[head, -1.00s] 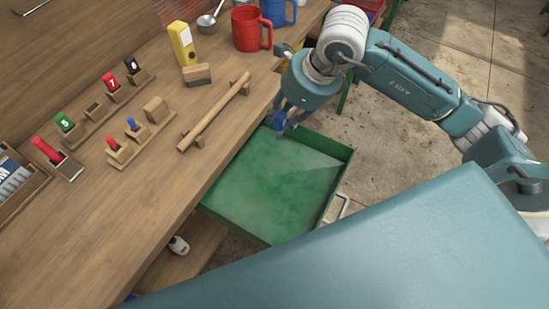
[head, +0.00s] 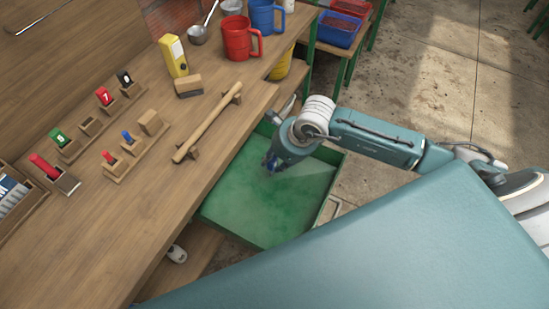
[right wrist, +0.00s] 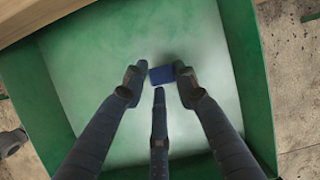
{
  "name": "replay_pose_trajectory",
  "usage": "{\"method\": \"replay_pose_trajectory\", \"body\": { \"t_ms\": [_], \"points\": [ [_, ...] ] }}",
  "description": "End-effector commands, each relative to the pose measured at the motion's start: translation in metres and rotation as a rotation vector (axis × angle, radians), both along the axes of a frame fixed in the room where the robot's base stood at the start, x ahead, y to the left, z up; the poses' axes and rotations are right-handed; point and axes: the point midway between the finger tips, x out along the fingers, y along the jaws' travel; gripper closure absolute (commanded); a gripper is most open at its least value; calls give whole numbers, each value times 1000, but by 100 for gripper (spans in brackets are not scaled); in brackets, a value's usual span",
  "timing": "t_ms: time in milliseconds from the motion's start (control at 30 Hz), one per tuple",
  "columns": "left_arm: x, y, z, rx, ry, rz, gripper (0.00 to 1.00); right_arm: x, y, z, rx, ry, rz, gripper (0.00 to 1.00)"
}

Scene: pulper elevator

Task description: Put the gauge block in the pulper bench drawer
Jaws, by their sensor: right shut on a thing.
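The green pulper bench drawer (head: 235,205) stands pulled out from the bench, with a bare floor. My right gripper (head: 270,166) reaches into or just over it, near its far end. In the right wrist view, my right gripper (right wrist: 160,72) is shut on a small blue block, which I take as the gauge block (right wrist: 162,75), between its fingertips. The drawer (right wrist: 85,60) floor lies behind the block. I cannot tell whether the block touches the floor. In the head view the block is mostly hidden by the gripper. My left gripper is out of view.
The wooden bench (head: 150,215) borders the drawer on the left. On it are racks with numbered blocks (head: 58,138), a wooden bar handle (head: 208,122), a yellow device (head: 174,56), a red mug (head: 240,38) and a blue mug (head: 265,16). Concrete floor lies right of the drawer.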

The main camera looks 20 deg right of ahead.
Motion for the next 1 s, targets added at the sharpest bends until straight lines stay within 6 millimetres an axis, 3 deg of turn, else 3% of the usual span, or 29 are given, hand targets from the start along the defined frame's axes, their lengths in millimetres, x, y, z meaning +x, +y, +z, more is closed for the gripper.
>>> {"method": "replay_pose_trajectory", "body": {
  "t_ms": [233, 267, 367, 767, 1000],
  "points": [
    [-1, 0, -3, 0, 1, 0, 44, 1, 0, -2, -1, -1, 0, 100],
    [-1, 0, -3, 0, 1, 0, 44, 0, 0, -2, -1, -1, 0, 70],
    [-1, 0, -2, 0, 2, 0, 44, 0, 0, -1, -1, -1, 0, 52],
    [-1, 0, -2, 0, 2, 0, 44, -1, -3, 6, -2, -3, -1, 52],
    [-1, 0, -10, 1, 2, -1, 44, -14, -13, 49, -2, -7, 1, 52]
  ]
}}
